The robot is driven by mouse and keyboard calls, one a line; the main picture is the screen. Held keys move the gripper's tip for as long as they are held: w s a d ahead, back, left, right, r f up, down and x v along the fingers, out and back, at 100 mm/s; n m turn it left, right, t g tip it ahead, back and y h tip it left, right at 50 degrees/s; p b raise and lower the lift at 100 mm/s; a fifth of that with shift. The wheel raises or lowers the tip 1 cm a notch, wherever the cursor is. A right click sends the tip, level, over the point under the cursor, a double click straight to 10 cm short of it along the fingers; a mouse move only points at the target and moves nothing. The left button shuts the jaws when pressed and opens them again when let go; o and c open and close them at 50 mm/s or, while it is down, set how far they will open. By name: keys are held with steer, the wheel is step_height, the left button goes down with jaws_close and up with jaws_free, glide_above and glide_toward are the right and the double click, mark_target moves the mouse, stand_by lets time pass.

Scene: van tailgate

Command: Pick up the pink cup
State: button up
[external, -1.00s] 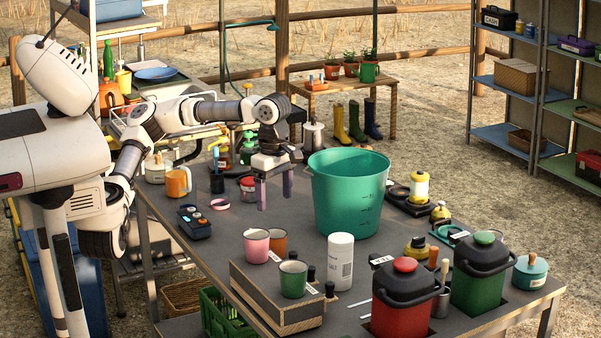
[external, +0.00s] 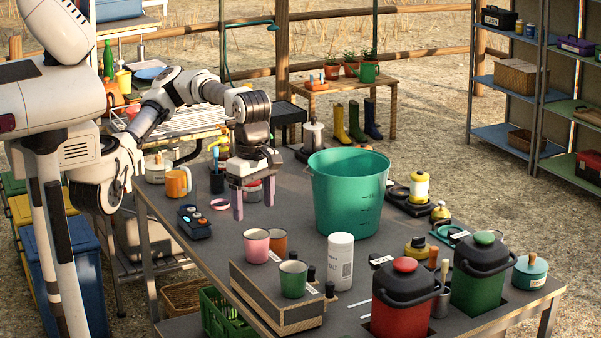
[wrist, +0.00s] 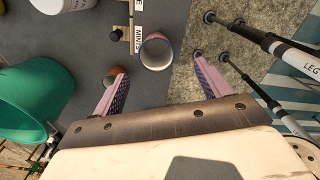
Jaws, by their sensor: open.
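A green bucket (external: 348,195) stands right of my gripper. A white canister (external: 340,262) and a wooden box (external: 272,302) with a green cup (external: 293,279) are near the pink cup. A pink ring (external: 220,204) and a dark control box (external: 194,222) lie left.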

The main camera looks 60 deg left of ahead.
mark_target(256, 241)
step_height(256, 241, down, 4)
steer(key=shift+f, duration=0.25)
steer(key=shift+w+a+f+p, duration=0.15)
steer(key=shift+f+p, duration=0.5)
steer(key=shift+f, duration=0.7)
steer(key=shift+w+f+p, duration=0.15)
steer(key=shift+f+p, duration=0.5)
steer(key=shift+f, duration=0.65)
steer(key=c, duration=1.1)
steer(key=shift+o, duration=0.2)
steer(key=shift+r, duration=0.1)
